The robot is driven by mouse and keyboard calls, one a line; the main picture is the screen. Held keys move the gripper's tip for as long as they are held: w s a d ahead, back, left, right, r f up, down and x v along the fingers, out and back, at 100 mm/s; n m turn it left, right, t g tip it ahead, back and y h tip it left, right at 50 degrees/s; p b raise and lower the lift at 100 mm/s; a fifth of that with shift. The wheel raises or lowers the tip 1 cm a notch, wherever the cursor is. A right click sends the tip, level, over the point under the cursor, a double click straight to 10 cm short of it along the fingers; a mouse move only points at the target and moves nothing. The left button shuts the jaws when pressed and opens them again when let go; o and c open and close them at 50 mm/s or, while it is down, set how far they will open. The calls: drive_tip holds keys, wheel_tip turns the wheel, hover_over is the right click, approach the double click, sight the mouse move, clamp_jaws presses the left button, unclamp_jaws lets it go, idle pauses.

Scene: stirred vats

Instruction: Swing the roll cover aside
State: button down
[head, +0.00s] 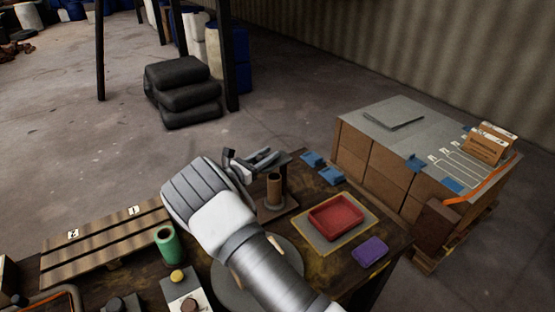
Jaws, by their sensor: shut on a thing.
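My gripper (266,159) reaches from the left over the worktable, its fingers pointing right. It is shut on a small dark-grey part above a brown upright cylinder (273,190) on a square base. This part seems to be the roll cover (284,158), but its shape is mostly hidden by the fingers and I cannot tell how far it is turned. My arm hides part of the round grey plate (287,252) below.
A red tray (336,217) on a board, a purple block (370,251) and blue pieces (323,168) lie to the right. A green cup (165,244) and slatted rack (107,243) stand left. Stacked cartons (370,165) stand beyond the table's right edge.

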drive_tip(key=shift+w+a+f+m+g+h+b, duration=0.15)
drive_tip(key=shift+w+m+g+h+b, duration=0.25)
drive_tip(key=shift+m+g+h+b, duration=0.8)
drive_tip(key=shift+w+a+f+m+g+h+b, duration=0.15)
drive_tip(key=shift+w+m+g+h+b, duration=0.45)
drive_tip(key=shift+b, duration=1.05)
drive_tip(key=shift+s+r+g, duration=0.15)
drive_tip(key=shift+s+g, duration=0.05)
drive_tip(key=shift+g, duration=0.1)
drive_tip(key=shift+w+r+m+g+h+b, duration=0.2)
drive_tip(key=shift+m+g+h+b, duration=0.15)
drive_tip(key=shift+g+b, duration=0.5)
drive_tip(key=c, duration=0.6)
unclamp_jaws()
drive_tip(key=shift+o, duration=0.2)
drive_tip(key=v, duration=0.7)
drive_tip(key=shift+s+a, duration=0.2)
